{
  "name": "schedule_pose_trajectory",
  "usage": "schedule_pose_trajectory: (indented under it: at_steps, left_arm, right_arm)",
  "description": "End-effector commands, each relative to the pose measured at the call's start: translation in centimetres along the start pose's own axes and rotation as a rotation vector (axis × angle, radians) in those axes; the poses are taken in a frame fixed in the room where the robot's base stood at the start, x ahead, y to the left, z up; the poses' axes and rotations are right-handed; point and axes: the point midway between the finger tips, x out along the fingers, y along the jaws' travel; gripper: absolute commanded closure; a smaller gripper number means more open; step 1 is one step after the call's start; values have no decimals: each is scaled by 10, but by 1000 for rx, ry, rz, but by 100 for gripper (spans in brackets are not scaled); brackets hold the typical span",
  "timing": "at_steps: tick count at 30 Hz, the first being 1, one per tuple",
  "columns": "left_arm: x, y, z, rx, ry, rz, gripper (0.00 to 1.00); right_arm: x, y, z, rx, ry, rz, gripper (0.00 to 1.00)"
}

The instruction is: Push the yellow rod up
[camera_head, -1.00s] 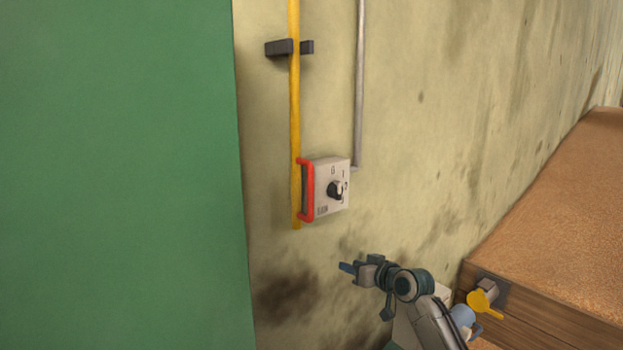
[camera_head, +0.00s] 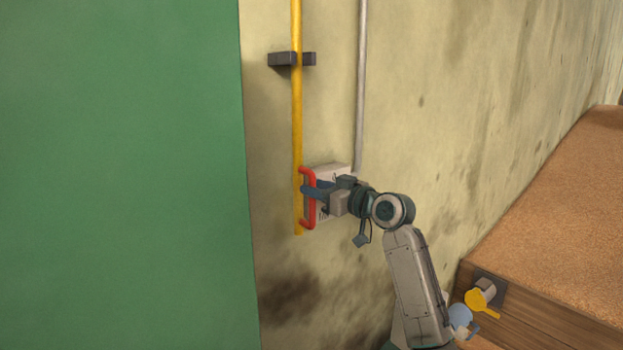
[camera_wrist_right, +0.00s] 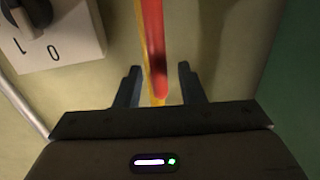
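The yellow rod (camera_head: 297,120) runs vertically along the wall, with a red handle (camera_head: 312,212) at its lower end. My right gripper (camera_head: 306,188) is at the red handle's middle, coming from the right. In the right wrist view, its two dark fingers (camera_wrist_right: 157,85) are apart, one on each side of the red handle (camera_wrist_right: 154,45), with gaps between. The yellow rod (camera_wrist_right: 158,101) shows behind the handle there. My left gripper is not in view.
A switch box (camera_head: 328,174) is on the wall just right of the handle, partly hidden by my right gripper; its knob (camera_wrist_right: 30,15) shows in the wrist view. A dark bracket (camera_head: 284,59) holds the rod higher up. A green panel (camera_head: 120,170) fills the left. A wooden crate (camera_head: 540,290) stands right.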

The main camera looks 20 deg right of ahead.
Motion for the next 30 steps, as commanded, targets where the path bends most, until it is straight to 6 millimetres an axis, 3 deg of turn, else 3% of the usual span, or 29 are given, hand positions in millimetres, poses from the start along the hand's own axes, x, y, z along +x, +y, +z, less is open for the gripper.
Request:
schedule_pose_trajectory:
  at_steps: [6,15,21,30]
  left_arm:
    - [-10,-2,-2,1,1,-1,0]
    - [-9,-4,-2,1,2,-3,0]
    - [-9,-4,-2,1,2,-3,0]
    - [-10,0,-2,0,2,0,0]
  right_arm:
    - [19,0,0,0,-2,1,64]
    - [21,1,1,-1,-1,2,64]
    - [20,1,1,-1,-1,2,100]
    - [16,10,-8,-3,-1,3,100]
